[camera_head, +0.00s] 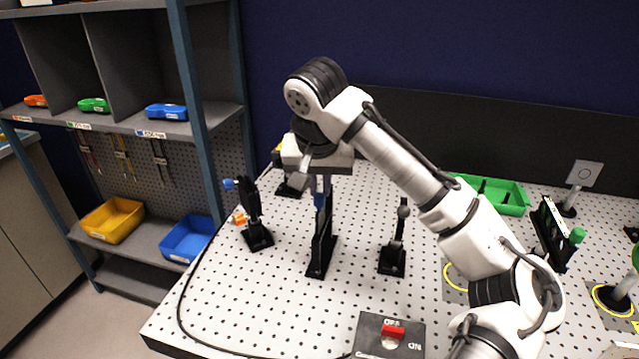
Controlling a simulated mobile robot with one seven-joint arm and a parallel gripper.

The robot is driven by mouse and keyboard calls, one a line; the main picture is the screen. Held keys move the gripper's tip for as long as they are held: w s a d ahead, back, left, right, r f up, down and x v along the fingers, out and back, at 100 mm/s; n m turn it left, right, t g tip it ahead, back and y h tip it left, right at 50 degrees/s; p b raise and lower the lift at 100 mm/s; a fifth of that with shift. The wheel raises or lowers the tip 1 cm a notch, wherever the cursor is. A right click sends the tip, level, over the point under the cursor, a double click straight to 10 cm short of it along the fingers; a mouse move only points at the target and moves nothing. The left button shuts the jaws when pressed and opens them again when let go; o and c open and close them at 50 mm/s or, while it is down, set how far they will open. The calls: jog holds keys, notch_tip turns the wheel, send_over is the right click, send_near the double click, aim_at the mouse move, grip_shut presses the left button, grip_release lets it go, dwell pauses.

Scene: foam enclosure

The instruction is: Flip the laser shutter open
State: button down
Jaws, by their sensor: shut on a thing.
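My gripper (319,178) points down above the left part of the perforated table. It is shut on the blue upper part (321,200) of a tall black stand, which looks like the laser shutter (322,248). The stand is upright, with its base on the table. My gripper hides the top of the shutter, so I cannot tell whether its flap is open or closed. The fingertips are small and partly hidden in this view.
Black optic mounts stand left (256,234) and right (393,258) of the shutter. A switch box (372,343) with a red rocker sits at the front. A green tray (512,197) lies at the back right. A dark cable runs along the table's left edge.

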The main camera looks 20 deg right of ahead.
notch_tip(320, 180, up, 10)
jog(key=shift+f, duration=0.25)
dwell(0.3)
dwell(0.4)
